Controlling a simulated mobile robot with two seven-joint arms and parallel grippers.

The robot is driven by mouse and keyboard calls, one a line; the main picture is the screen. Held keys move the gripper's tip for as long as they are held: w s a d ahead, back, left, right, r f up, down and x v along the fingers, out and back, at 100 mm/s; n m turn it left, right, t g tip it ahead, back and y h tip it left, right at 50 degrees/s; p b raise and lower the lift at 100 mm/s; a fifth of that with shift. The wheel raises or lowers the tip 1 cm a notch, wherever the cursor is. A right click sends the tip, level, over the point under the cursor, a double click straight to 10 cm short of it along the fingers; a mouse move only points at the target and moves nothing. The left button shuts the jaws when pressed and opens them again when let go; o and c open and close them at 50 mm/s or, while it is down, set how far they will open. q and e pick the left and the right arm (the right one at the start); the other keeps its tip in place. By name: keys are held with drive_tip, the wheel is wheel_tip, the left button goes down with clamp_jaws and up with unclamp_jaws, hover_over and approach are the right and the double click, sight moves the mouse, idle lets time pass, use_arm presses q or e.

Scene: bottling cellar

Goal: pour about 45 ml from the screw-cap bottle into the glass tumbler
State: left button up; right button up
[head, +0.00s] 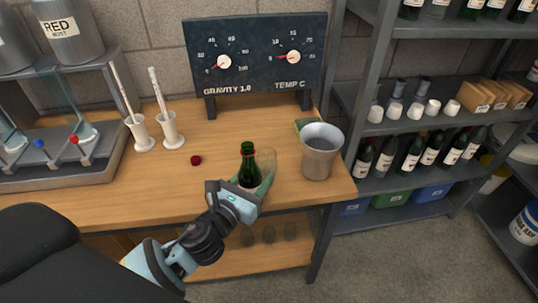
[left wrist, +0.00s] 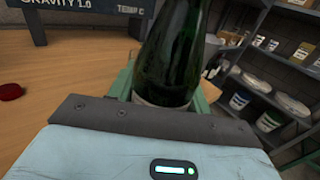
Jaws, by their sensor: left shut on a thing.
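My right gripper is not in view.
A metal bucket (head: 321,155) stands right of the tumbler, with a small green thing (head: 305,125) behind it. Two white holders (head: 141,134) with upright tubes stand at left. A gauge board (head: 255,55) is at the back. The wooden bench (head: 120,196) is clear at front left.

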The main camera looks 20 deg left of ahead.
use_arm(q)
drive_tip(key=w+d+m+h+b, duration=0.1)
drive_tip(key=d, duration=0.1)
drive_tip(key=w+d+f+m+g+h+b, duration=0.1)
drive_tip(key=w+d+h, duration=0.1)
drive_tip(key=w+d+m+h+b, duration=0.1)
drive_tip(key=d+h+b, duration=0.1)
drive_tip(key=shift+w+d+f+m+g, duration=0.1)
drive_tip(key=shift+w+f+m+g, duration=0.1)
drive_tip(key=shift+w+m+g, duration=0.1)
drive_tip(key=shift+w+d+m+h+b, duration=0.25)
drive_tip(key=shift+d+m+h+b, duration=0.05)
drive_tip(key=shift+h, duration=0.3)
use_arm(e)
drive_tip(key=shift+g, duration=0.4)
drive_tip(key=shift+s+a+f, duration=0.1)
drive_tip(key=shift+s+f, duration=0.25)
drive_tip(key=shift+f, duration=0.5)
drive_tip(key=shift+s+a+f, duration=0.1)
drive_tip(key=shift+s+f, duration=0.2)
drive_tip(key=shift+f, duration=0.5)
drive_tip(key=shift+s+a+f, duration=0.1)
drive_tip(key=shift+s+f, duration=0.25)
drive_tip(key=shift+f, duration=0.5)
use_arm(q)
drive_tip(key=shift+r+n+g, duration=0.2)
drive_tip(key=shift+n+g, duration=0.1)
drive_tip(key=shift+n, duration=0.1)
